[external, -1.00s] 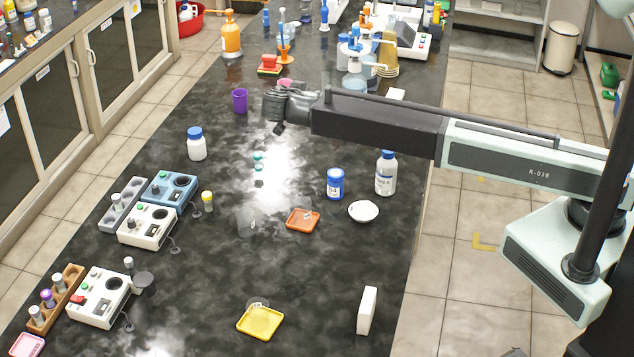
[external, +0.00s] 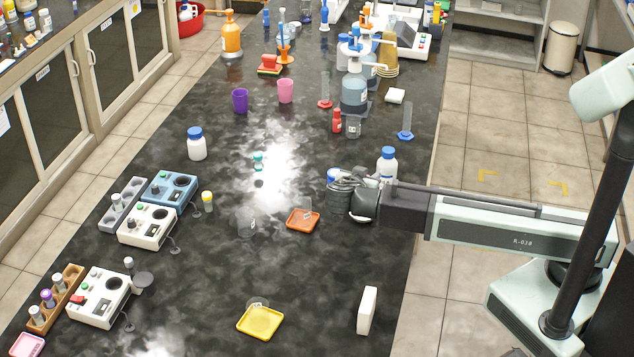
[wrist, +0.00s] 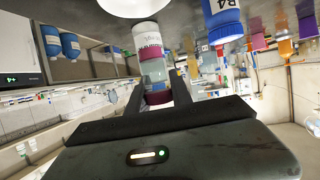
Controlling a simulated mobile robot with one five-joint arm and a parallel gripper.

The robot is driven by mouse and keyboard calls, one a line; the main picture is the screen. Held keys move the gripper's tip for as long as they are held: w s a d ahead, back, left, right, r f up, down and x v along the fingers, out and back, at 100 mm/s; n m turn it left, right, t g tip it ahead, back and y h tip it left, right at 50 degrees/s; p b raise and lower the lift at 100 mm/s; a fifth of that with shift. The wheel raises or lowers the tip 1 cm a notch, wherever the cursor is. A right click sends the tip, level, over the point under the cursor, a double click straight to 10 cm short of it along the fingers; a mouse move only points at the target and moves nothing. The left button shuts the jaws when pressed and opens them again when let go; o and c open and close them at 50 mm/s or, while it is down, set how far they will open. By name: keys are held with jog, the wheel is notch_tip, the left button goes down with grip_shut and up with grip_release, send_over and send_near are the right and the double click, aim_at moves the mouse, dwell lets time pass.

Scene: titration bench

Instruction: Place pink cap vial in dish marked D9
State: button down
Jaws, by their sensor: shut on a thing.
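In the wrist view my gripper (wrist: 157,88) is shut on the pink cap vial (wrist: 153,70). The vial has a clear body, a white label and a pink-red cap low between the fingers. In the external view my gripper (external: 345,192) hangs over the bench, right of the orange dish (external: 300,224), and the vial cannot be made out. A round white dish (wrist: 130,5) is cut off at the top of the wrist view, close to the vial's end; my gripper hides it in the external view. I cannot read D9 on any dish.
A white bottle with blue cap (external: 387,165) stands just behind my gripper. A yellow dish (external: 260,321) and white block (external: 367,310) are nearer the front.

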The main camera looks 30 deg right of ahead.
notch_tip(320, 180, down, 8)
jog(key=b, duration=0.8)
jog(key=shift+f, duration=0.25)
jog(key=shift+r, duration=0.25)
jog(key=shift+f, duration=0.2)
jog(key=c, duration=1.1)
grip_release()
jog(key=shift+c, duration=0.2)
jog(key=shift+r, duration=0.15)
